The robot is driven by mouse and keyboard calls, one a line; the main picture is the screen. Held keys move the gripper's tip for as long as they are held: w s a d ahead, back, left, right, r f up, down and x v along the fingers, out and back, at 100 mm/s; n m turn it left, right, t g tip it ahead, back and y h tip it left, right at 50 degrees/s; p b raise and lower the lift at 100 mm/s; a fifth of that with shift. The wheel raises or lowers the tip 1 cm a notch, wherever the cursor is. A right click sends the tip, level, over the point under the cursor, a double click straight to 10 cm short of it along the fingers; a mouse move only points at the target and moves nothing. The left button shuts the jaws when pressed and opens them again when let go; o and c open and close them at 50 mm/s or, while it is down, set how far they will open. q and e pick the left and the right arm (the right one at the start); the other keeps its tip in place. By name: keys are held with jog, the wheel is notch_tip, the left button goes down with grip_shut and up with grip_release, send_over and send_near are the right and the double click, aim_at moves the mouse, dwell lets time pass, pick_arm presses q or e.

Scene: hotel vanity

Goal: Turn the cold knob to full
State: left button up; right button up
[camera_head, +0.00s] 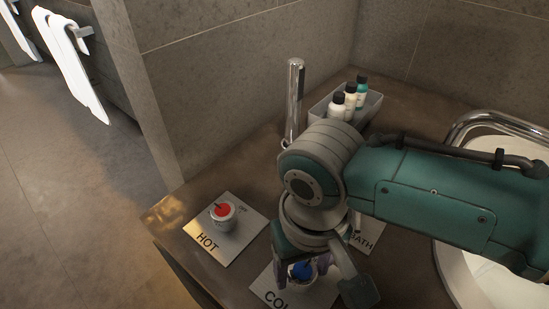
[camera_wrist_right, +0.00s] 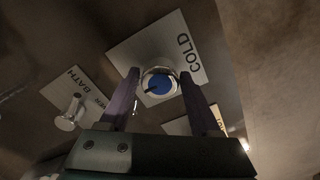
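The cold knob (camera_head: 300,271) has a blue cap and sits on a white plate marked COLD (camera_head: 265,297), partly hidden by my right gripper. In the right wrist view the blue cap (camera_wrist_right: 160,84) shows between the two fingers, with a dark pointer line on it. My right gripper (camera_wrist_right: 159,85) is open, with its fingers on either side of the knob and a small gap visible at each side. In the head view my right gripper (camera_head: 304,266) is over the knob, pointing down. My left gripper is not in view.
The hot knob (camera_head: 222,215), red-capped, stands on the HOT plate (camera_head: 205,241) to the left. A BATH plate (camera_wrist_right: 72,84) with a small lever (camera_wrist_right: 70,117) is beside the cold plate. A chrome spout (camera_head: 295,95), a bottle tray (camera_head: 370,106) and a basin (camera_head: 480,270) are around.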

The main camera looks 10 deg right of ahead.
grip_shut()
jog(key=shift+n, duration=0.4)
jog(key=n+p, duration=0.1)
jog(key=n, duration=0.1)
jog(key=shift+r+n, duration=0.1)
jog(key=shift+n, duration=0.3)
jog(key=n+p, duration=0.1)
jog(key=n, duration=0.3)
jog(key=n+p, duration=0.1)
jog(key=n, duration=0.4)
jog(key=shift+n, duration=2.7)
